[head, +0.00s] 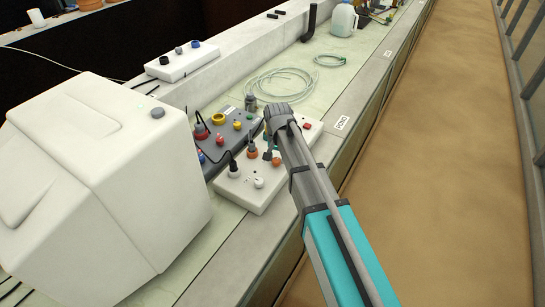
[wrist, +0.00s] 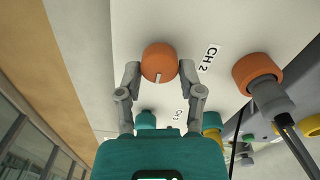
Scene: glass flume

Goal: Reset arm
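My gripper (head: 271,145) is over the white control box (head: 255,197) on the bench in the head view. In the wrist view my gripper (wrist: 160,70) is open, with one finger on each side of an orange knob (wrist: 160,61) with a pale pointer line. The fingertips are very close to the knob's sides; any contact is hard to tell. "CH 2" is printed beside this knob. A second orange knob (wrist: 258,72) with a grey plug and dark cable is to the right.
A grey panel (head: 228,126) with coloured knobs adjoins the white box. A large white instrument (head: 110,180) stands at left. Coiled tubing (head: 280,84) and a jug (head: 343,20) lie farther back. The sandy flume bed (head: 420,150) at right is clear.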

